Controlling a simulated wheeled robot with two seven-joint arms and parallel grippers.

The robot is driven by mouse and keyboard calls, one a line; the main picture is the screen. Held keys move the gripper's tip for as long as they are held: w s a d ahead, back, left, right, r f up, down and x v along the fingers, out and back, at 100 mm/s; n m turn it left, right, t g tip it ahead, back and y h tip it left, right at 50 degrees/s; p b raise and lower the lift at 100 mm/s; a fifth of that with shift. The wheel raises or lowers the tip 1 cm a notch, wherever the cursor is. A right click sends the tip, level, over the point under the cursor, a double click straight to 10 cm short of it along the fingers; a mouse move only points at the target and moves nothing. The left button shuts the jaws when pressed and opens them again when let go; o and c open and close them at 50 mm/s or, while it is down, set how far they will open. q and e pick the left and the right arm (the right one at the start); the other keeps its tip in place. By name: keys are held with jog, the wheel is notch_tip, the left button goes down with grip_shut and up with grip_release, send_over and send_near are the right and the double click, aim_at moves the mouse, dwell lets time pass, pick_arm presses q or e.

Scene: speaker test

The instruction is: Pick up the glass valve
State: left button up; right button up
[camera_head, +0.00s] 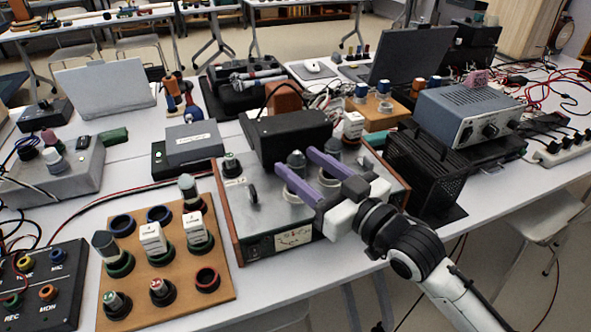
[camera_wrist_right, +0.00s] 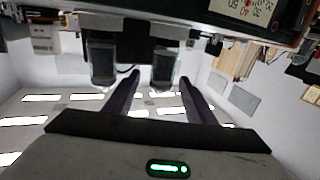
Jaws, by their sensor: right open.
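A glass valve with a dark grey top (camera_head: 296,159) stands on the metal top of the wood-sided amplifier (camera_head: 232,196). My right gripper (camera_head: 299,163) reaches in from the right, its two purple fingers open and low over the amplifier top. The valve is near the fingertips; contact cannot be told. In the wrist view, one dark-topped glass valve (camera_wrist_right: 162,66) shows between the open fingers and another (camera_wrist_right: 103,62) outside the left finger. The fingers partly hide the sockets. My left gripper is not in view.
An orange-brown board (camera_head: 222,262) with several sockets, white boxes and grey-topped valves lies at the front left. A black mesh box (camera_head: 425,175) stands close to the right of the amplifier. A dark box (camera_head: 288,135) rises at its back. A blue-grey power supply (camera_head: 468,112) is further right.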

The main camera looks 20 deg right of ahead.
jog(key=x, duration=0.5)
jog(key=shift+w+a+f, duration=0.25)
jog(key=shift+w, duration=0.1)
jog(key=c, duration=1.2)
